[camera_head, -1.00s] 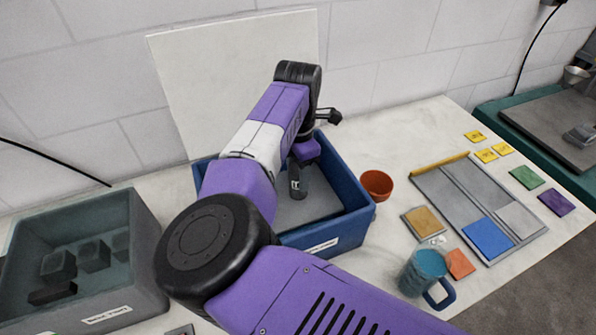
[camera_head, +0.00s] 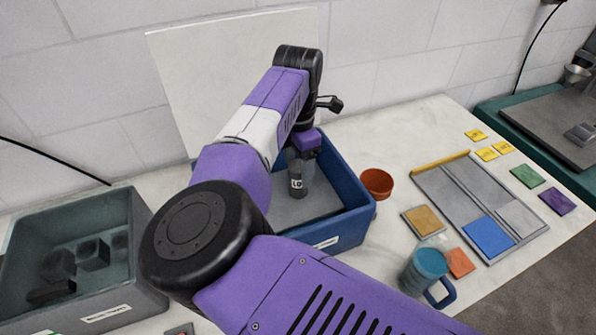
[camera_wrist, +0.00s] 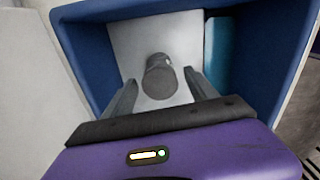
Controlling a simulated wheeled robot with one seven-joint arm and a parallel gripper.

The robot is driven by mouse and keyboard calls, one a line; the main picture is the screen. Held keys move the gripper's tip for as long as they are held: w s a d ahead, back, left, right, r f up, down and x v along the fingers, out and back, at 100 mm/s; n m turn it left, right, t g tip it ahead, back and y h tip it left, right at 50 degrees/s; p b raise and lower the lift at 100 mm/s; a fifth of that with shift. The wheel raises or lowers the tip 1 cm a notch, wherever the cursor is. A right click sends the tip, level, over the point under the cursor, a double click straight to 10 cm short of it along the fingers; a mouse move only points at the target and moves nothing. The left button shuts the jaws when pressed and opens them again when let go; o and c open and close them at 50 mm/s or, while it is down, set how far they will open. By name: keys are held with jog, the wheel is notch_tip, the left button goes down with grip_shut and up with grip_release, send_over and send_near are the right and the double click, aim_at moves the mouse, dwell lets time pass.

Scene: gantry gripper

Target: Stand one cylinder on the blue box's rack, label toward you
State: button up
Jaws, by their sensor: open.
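The blue box (camera_head: 338,236) stands mid-table behind my arm, with a pale grey surface inside. A dark grey cylinder (camera_head: 297,186) stands on that surface, apparently upright, its white label with dark marks facing the head camera. In the wrist view the cylinder (camera_wrist: 161,86) shows its round dark end between my fingers. My gripper (camera_wrist: 161,77) is open, one finger on each side of the cylinder, with visible gaps. In the head view my gripper (camera_head: 301,163) is just above and around the cylinder's upper part. Rack details are hard to make out.
A grey bin (camera_head: 140,290) with several dark blocks stands at left. An orange pot (camera_head: 377,183) is close to the box's right side. A blue mug (camera_head: 425,268) and a grey tray (camera_head: 463,190) lie further right. A white panel (camera_head: 235,75) leans behind the box.

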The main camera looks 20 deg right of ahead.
notch_tip(320, 180, up, 10)
jog(key=shift+f+b, duration=0.1)
jog(key=shift+b, duration=0.6)
